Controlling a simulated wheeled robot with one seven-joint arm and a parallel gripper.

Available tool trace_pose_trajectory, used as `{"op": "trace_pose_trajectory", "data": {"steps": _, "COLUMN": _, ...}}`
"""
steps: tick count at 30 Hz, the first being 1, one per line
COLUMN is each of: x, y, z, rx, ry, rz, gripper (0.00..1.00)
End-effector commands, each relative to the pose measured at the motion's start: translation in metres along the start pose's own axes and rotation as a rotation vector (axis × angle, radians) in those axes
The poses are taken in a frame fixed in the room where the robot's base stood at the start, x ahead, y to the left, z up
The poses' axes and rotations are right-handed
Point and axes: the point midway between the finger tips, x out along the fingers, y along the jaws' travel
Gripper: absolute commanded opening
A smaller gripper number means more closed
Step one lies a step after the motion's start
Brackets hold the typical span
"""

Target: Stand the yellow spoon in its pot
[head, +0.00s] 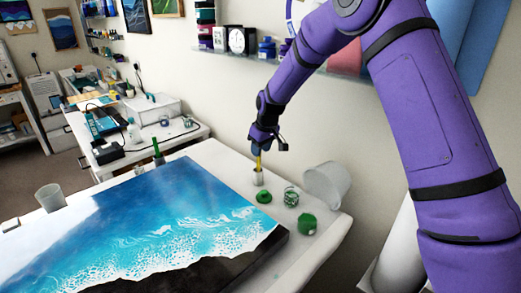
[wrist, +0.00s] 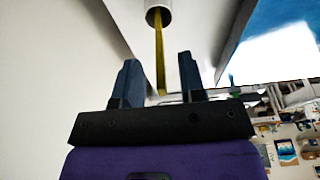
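The yellow spoon (head: 259,162) stands nearly upright in a small pale pot (head: 258,179) near the back edge of the white table. In the wrist view the yellow spoon (wrist: 160,55) runs down from the mouth of the pot (wrist: 158,14), its far end hidden inside. My gripper (head: 259,148) is above the pot, around the spoon's upper part. In the wrist view my gripper (wrist: 158,62) is open, with the spoon between its fingers and a visible gap on each side.
A blue resin seascape panel (head: 170,225) fills much of the table. A green lid (head: 264,197), a glass jar (head: 291,197), a green pot (head: 307,224) and a tipped white bucket (head: 328,184) are close to the pot. A grey cup (head: 50,197) stands at left.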

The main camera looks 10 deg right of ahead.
Motion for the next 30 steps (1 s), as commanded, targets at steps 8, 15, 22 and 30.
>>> {"op": "trace_pose_trajectory", "data": {"steps": 8, "x": -0.047, "y": 0.001, "z": 0.0, "rx": 0.0, "ry": 0.003, "rz": 0.002, "gripper": 0.37}}
{"op": "trace_pose_trajectory", "data": {"steps": 15, "x": -0.086, "y": 0.0, "z": 0.0, "rx": 0.0, "ry": 0.002, "rz": 0.001, "gripper": 0.37}}
{"op": "trace_pose_trajectory", "data": {"steps": 22, "x": -0.106, "y": 0.0, "z": 0.002, "rx": 0.003, "ry": 0.002, "rz": 0.002, "gripper": 0.37}}
{"op": "trace_pose_trajectory", "data": {"steps": 30, "x": -0.167, "y": -0.004, "z": 0.033, "rx": 0.057, "ry": 0.023, "rz": 0.035, "gripper": 0.37}}
